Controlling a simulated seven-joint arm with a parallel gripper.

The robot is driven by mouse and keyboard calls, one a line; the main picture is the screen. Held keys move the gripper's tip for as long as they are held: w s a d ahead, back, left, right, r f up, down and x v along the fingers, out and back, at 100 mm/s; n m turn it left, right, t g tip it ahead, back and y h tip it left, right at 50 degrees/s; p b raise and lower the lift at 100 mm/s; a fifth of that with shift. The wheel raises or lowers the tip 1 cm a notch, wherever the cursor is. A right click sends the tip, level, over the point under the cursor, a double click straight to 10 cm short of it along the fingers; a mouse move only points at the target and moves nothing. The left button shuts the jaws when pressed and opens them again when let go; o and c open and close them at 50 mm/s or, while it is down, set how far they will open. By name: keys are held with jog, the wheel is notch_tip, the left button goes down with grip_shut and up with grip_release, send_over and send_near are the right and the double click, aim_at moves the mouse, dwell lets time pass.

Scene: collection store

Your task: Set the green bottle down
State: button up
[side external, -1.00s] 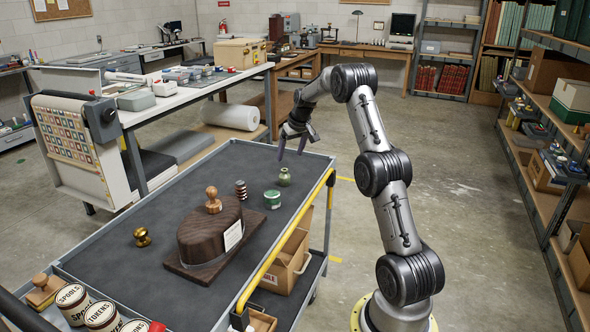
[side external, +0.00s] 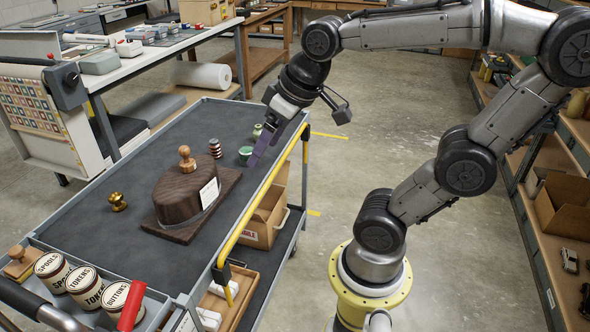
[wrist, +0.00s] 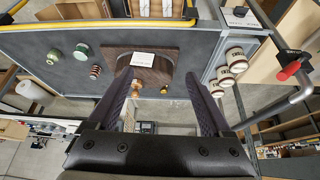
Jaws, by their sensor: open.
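The small green bottle (side external: 257,131) stands upright on the dark top of the trolley (side external: 150,254), near its far right corner. In the wrist view the bottle (wrist: 53,57) is at the upper left, well outside my fingers. My gripper (side external: 254,163) is open and empty, pointing down over the right side of the trolley. In the side view its fingers appear in front of the bottle's side of the tray, apart from it. In the wrist view my open gripper (wrist: 159,73) frames the dark wooden block (wrist: 172,65).
A green tin (side external: 245,155) and a striped spool (side external: 215,148) stand close to the bottle. A wooden-knobbed stamp (side external: 187,158) is on the block. A brass piece (side external: 118,202) stands left of it. Labelled tins (side external: 86,284) fill the front tray. The yellow rail (side external: 258,208) edges the right side.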

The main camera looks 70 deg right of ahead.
jog(key=s+a+f+n, duration=0.1)
jog(key=s+a+f, duration=0.1)
jog(key=s, duration=0.4)
jog(key=shift+a+f, duration=0.25)
jog(key=shift+f, duration=0.2)
